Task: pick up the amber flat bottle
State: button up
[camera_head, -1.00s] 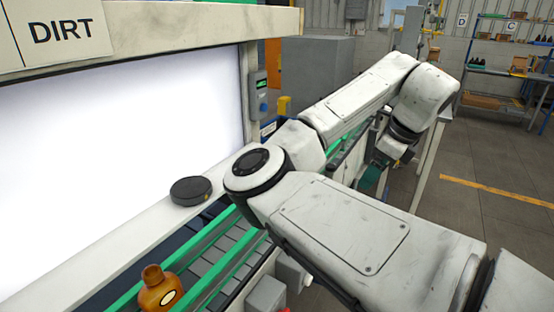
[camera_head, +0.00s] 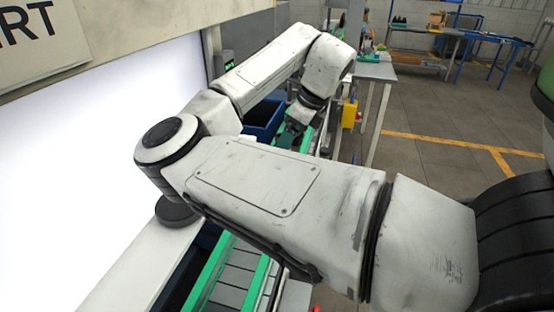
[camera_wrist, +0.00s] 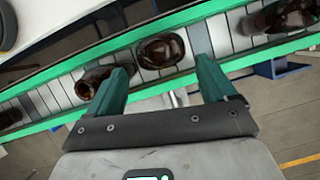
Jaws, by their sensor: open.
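In the wrist view several dark amber bottles stand or lie on the conveyor. One round-looking bottle (camera_wrist: 160,50) is just beyond the gap between my fingertips. A second bottle (camera_wrist: 92,82) is beside my left finger and partly hidden by it. A third bottle (camera_wrist: 290,14) is at the top right, and another (camera_wrist: 8,117) is cut off at the left edge. I cannot tell which is the flat one. My gripper (camera_wrist: 162,70) is open and empty, with green fingers over the belt. In the head view my gripper (camera_head: 291,138) is small, beyond the arm, and no bottle is clear there.
The conveyor belt (camera_head: 232,275) has green rails along both sides. A lit white panel (camera_head: 90,170) stands at the left, with a dark round puck (camera_head: 176,212) on its ledge. A blue bin (camera_head: 262,120) is behind my arm. Open floor (camera_head: 440,165) lies at the right.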

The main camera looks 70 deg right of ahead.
jog(key=shift+p+x, duration=0.7)
jog(key=shift+x, duration=2.65)
jog(key=shift+s, duration=0.15)
jog(key=shift+c, duration=0.2)
jog(key=c, duration=0.8)
